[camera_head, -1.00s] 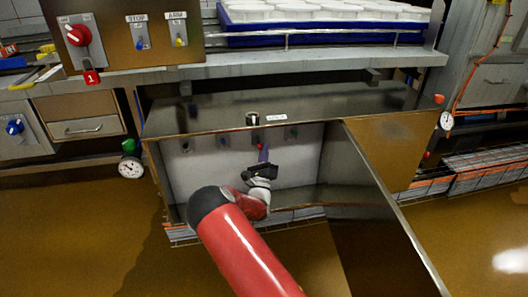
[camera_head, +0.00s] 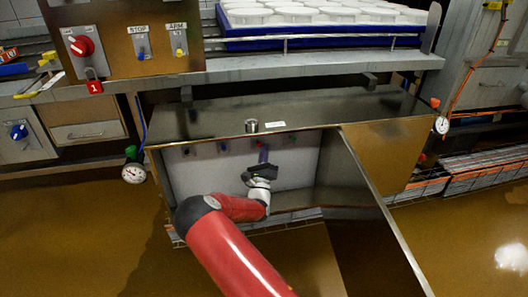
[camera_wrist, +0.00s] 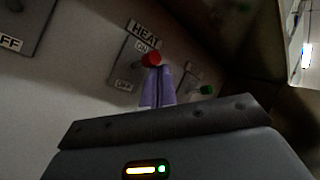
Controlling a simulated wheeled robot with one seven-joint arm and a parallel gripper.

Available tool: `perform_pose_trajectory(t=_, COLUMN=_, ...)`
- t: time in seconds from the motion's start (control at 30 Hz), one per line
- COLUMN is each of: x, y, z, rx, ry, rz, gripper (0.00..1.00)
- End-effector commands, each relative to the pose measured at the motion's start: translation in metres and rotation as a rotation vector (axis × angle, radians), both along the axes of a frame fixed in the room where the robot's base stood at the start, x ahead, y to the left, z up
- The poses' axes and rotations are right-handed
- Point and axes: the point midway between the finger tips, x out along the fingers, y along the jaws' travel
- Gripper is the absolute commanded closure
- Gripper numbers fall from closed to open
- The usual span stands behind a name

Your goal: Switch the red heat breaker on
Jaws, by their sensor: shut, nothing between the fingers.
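The red heat breaker (camera_wrist: 151,59) is on a plate labelled HEAT, with ON above and OFF below. Its red tip is close to the ON mark in the wrist view. My gripper (camera_wrist: 158,72) has its purple fingers shut and empty, their tips right under the red tip, seemingly touching it. In the head view my gripper (camera_head: 263,149) reaches into the open metal cabinet (camera_head: 215,128) from below, and the breaker is small and mostly hidden behind the fingertips.
A green-tipped breaker (camera_wrist: 207,90) is to the right of the heat one. Another plate marked OFF (camera_wrist: 11,42) is at the left. The cabinet's open door (camera_head: 375,215) stands at the right. A gauge (camera_head: 133,173) hangs at the left, outside the cabinet.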

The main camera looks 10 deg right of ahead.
Motion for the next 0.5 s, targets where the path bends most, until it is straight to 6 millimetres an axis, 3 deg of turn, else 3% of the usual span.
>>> perform_pose_trajectory(t=0.5, x=-0.058, y=0.02, z=-0.038, rx=0.0, ry=0.002, rz=0.001, gripper=1.0)
